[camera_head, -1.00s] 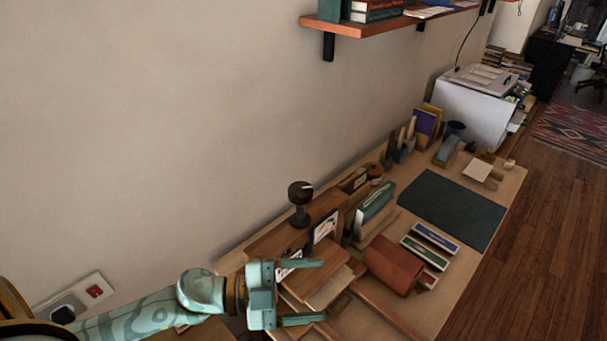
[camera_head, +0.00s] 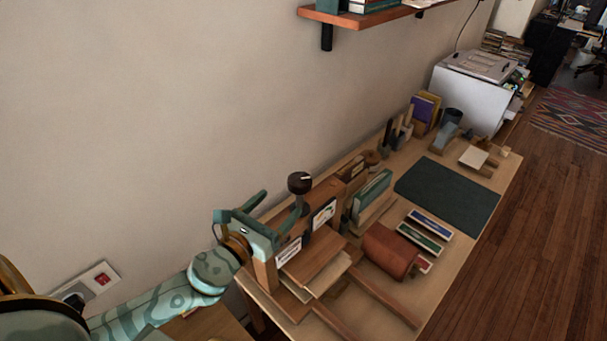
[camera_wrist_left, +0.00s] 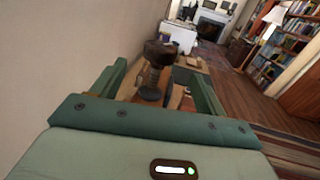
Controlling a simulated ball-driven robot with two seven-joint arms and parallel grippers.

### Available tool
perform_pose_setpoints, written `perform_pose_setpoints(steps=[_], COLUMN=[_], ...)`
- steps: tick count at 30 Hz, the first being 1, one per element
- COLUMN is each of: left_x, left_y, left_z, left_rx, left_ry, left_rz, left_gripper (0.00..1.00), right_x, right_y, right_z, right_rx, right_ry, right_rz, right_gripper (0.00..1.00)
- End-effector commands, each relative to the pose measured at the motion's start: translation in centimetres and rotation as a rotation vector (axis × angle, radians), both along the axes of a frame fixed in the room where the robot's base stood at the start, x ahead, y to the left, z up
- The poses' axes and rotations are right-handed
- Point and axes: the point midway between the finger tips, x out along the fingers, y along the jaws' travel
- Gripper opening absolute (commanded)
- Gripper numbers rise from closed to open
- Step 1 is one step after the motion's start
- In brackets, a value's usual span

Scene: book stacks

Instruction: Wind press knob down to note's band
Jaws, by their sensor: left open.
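The wooden press (camera_head: 262,273) stands at the near left end of the bench. Its dark round knob (camera_head: 300,182), with a pale mark on top, sits on an upright spindle above the crossbeam. A small white note (camera_head: 324,214) with a picture on it stands on the press near the spindle; its band is too small to make out. My left gripper (camera_head: 277,203) is open and empty, beside the knob on its left. In the left wrist view the knob (camera_wrist_left: 160,50) shows between the open fingers, apparently just beyond their tips. My right gripper is out of view.
A white label (camera_head: 289,251) is on the press front. A dark green mat (camera_head: 448,195) is clear. The wall runs close behind the bench; a shelf (camera_head: 370,15) hangs above.

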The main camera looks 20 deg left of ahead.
Motion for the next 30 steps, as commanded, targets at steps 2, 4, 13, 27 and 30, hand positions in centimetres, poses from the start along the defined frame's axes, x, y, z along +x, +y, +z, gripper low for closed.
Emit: perform_pose_setpoints(steps=[2, 4, 13, 27, 30], left_x=[2.3, 4.1, 9.9, 11.3, 11.3], left_y=[-0.3, -0.6, -1.4, -1.6, -1.6], left_z=[0.5, 0.4, 0.0, 0.0, 0.0], left_rx=[-0.001, -0.003, -0.003, -0.004, -0.003], left_ry=[-0.005, -0.004, -0.001, 0.002, 0.001], left_rz=[0.001, 0.0, -0.001, -0.002, -0.002], left_gripper=[0.74, 0.74, 0.74, 0.68, 0.4], right_x=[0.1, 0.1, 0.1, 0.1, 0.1], right_y=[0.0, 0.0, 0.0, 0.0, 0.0], right_z=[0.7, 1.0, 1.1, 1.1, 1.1], right_rx=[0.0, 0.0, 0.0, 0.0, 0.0], right_ry=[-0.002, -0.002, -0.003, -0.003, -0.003], right_rz=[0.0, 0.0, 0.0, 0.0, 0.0], right_gripper=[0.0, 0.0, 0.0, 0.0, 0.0])
